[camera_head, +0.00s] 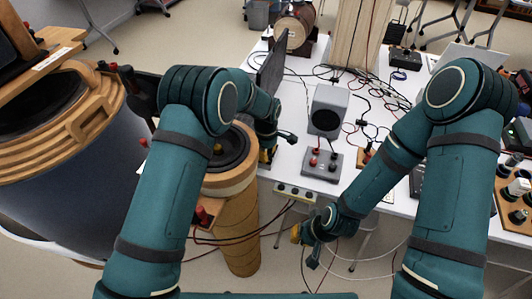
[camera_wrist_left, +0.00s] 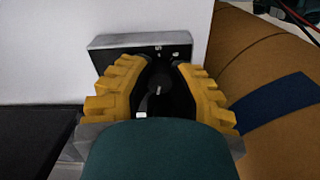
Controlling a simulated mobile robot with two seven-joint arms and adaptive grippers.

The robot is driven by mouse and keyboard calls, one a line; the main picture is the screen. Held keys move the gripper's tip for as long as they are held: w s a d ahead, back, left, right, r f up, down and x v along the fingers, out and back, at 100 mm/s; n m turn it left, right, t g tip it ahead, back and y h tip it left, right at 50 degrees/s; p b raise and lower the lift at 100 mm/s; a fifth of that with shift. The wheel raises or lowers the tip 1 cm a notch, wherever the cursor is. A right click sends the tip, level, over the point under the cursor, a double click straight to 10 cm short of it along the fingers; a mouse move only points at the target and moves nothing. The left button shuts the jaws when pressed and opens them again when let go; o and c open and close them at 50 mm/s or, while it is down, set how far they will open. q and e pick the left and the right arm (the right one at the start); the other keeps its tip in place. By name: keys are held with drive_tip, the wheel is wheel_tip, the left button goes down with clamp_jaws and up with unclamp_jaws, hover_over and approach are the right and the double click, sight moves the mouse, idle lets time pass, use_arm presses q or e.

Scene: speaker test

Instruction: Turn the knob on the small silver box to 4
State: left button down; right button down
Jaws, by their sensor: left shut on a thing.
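The small silver box (camera_wrist_left: 120,41) shows in the left wrist view, with a pale rim and a dark face bearing small white marks. Its dark round knob (camera_wrist_left: 158,89) lies between the yellow fingers of my left gripper (camera_wrist_left: 160,75), which is shut on it. The knob's pointer setting is too dark and covered to read. In the head view my left gripper (camera_head: 267,158) is by the table's left edge, mostly behind its own wrist. My right gripper (camera_head: 304,240) hangs low in front of the table, apart from the box; its finger opening is not clear.
A grey box with red plugs (camera_head: 322,162) and a grey speaker (camera_head: 328,111) stand on the white table (camera_head: 300,93). Cables spread around them. A tall brown cylinder (camera_head: 237,230) stands left.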

use_arm(q)
drive_tip(key=m, duration=0.3)
drive_tip(key=shift+a, duration=0.1)
drive_tip(key=c, duration=0.8)
unclamp_jaws()
drive_tip(key=shift+r, duration=0.1)
wheel_tip(320, 180, up, 12)
